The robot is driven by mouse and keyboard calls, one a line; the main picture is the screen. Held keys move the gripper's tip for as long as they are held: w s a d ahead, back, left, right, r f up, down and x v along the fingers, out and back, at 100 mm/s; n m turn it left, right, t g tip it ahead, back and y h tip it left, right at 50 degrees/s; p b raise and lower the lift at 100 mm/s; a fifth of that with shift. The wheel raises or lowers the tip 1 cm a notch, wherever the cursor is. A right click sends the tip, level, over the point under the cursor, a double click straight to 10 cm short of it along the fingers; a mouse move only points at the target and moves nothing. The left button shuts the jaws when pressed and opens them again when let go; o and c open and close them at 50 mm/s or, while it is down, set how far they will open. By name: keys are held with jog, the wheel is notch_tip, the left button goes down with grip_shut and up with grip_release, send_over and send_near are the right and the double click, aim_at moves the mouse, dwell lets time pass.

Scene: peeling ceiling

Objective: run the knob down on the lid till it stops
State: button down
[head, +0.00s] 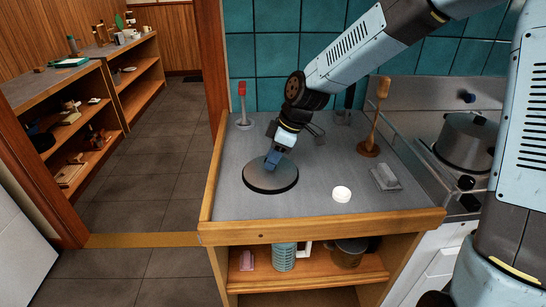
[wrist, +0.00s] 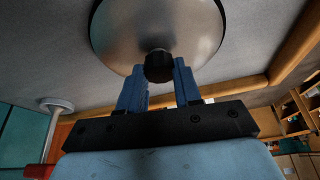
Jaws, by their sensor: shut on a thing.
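The lid (head: 262,184) is a round, grey metal disc with a dark rim, lying flat on the grey worktop. In the wrist view the lid (wrist: 190,30) fills the top middle, with its black knob (wrist: 158,66) at the centre. My gripper (head: 272,160) reaches down onto the lid's middle. In the wrist view its blue fingers (wrist: 160,80) stand on either side of the knob and are shut on it. In the head view the knob is hidden by the fingers. I cannot tell whether a gap is left under the knob.
A red-handled tool on a white base (head: 244,122) stands behind left. A white round piece (head: 341,194), a grey block (head: 385,178) and a wooden-handled stand (head: 368,148) are to the right. A pot (head: 467,141) sits on the stove. The worktop's wooden front edge (head: 320,228) is close.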

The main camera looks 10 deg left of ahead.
jog(key=m+t, duration=0.1)
jog(key=m, duration=0.1)
jog(key=m+t, duration=0.1)
jog(key=m, duration=0.2)
jog(key=shift+s+f, duration=0.15)
jog(key=shift+s, duration=0.05)
jog(key=shift+s+m+t+h, duration=0.15)
jog(key=shift+m+t+h, duration=0.3)
jog(key=shift+m, duration=0.85)
jog(key=shift+a+f+m+t+h, duration=0.1)
jog(key=shift+m+t+h, duration=0.15)
jog(key=shift+m, duration=0.65)
jog(key=shift+s+m, duration=0.1)
jog(key=shift+m, duration=0.4)
jog(key=shift+f+m+t+h, duration=0.1)
jog(key=shift+m+t+h, duration=0.25)
jog(key=shift+m, duration=0.7)
jog(key=shift+m+t+h, duration=0.15)
jog(key=shift+m+h, duration=0.3)
jog(key=shift+m, duration=0.6)
